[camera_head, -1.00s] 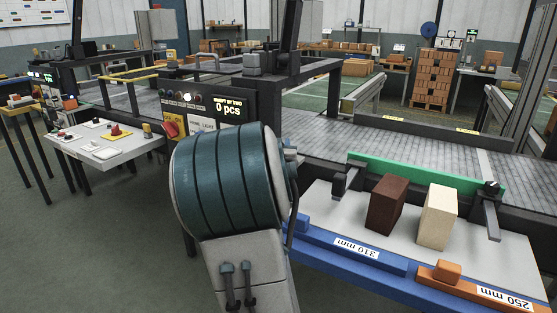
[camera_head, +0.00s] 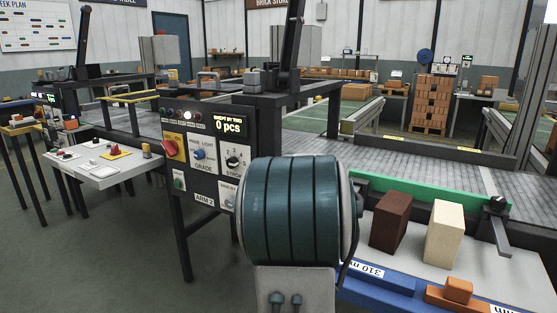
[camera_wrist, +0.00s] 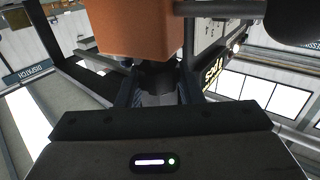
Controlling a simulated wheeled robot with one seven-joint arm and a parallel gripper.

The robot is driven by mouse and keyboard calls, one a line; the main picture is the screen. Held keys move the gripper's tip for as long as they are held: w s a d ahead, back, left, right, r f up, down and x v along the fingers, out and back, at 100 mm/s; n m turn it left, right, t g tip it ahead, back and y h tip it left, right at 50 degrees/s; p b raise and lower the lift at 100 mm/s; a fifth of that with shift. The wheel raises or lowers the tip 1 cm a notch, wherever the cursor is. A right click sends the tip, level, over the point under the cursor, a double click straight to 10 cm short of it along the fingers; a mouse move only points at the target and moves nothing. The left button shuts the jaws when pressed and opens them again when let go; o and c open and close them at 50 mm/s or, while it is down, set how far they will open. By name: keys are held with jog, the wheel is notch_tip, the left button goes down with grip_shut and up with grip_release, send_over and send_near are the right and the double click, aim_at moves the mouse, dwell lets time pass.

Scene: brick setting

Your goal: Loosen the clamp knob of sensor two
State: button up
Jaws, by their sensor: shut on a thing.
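In the wrist view, my gripper (camera_wrist: 158,88) has its two dark fingers closed on a dark, rounded knob-like part (camera_wrist: 157,75). The knob sits just below a large orange-brown block-shaped body (camera_wrist: 135,32), close beside the fingertips. No label shows on that body, so I cannot tell from it whether this is sensor two. In the head view my gripper and the knob are hidden behind my own arm.
A control panel (camera_head: 205,150) marked ARM 2 has a red switch (camera_head: 173,148) and a display (camera_head: 227,126) reading 0 pcs. Right of my arm, a dark brown block (camera_head: 390,222) and a cream block (camera_head: 444,233) stand before a green rail (camera_head: 430,203). Open floor lies at left.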

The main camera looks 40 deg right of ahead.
jog(key=shift+n+y+p, duration=0.35)
jog(key=shift+n+y, duration=0.05)
jog(key=shift+y, duration=0.2)
jog(key=o, duration=1)
jog(key=shift+c, duration=0.2)
jog(key=shift+r, duration=0.1)
jog(key=shift+r, duration=0.35)
jog(key=r, duration=0.1)
jog(key=r+p, duration=0.1)
jog(key=r, duration=0.1)
jog(key=s+r+p, duration=0.1)
jog(key=shift+d+r, duration=0.2)
jog(key=shift+d, duration=0.1)
jog(key=s+d+r+p, duration=0.3)
jog(key=s+d+r, duration=0.1)
jog(key=s, duration=0.5)
jog(key=shift+s+d+r, duration=0.15)
jog(key=shift+d+r, duration=0.2)
jog(key=shift+r, duration=0.5)
